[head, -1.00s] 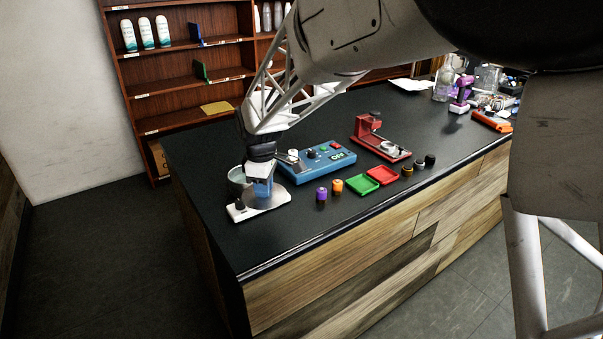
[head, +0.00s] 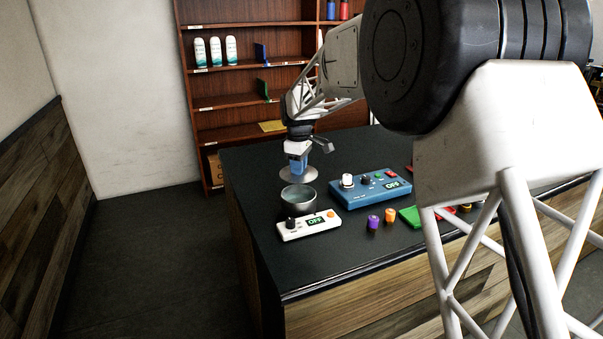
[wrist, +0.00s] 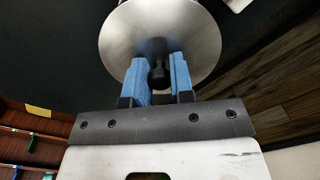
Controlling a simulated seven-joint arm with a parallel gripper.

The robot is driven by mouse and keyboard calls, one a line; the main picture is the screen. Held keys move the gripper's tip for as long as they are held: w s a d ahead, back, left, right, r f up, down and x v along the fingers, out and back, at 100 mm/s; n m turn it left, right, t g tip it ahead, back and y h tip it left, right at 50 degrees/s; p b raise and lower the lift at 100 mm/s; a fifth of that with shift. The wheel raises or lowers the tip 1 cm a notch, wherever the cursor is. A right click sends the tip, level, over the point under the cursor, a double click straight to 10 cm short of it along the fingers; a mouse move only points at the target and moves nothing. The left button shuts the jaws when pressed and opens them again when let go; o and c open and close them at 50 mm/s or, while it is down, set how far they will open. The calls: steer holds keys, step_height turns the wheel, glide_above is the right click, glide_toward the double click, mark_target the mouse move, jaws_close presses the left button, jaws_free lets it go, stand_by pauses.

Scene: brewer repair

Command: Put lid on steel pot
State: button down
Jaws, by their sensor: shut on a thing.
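The steel pot (head: 300,204) stands open on the white hotplate (head: 311,225) near the counter's left end. The shiny round lid (head: 313,174) shows just beyond the pot's rim, apart from the opening. My gripper (head: 297,169) is above the lid with its blue fingers pointing down. In the wrist view the lid (wrist: 190,28) fills the top middle, and its black knob (wrist: 157,72) is between the blue fingers of my gripper (wrist: 160,66), which are shut on it. The lid's height above the counter is hard to tell.
A blue control box (head: 368,190) stands right of the pot. A wooden shelf (head: 235,100) stands behind the counter (head: 262,215).

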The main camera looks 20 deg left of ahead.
steer(key=shift+w+a, duration=0.1)
steer(key=shift+f, duration=0.2)
stand_by(0.4)
steer(key=shift+f, duration=3)
steer(key=shift+f, duration=0.2)
stand_by(0.3)
steer(key=shift+c, duration=2.2)
jaws_free()
steer(key=shift+r, duration=0.2)
steer(key=shift+r, duration=3.3)
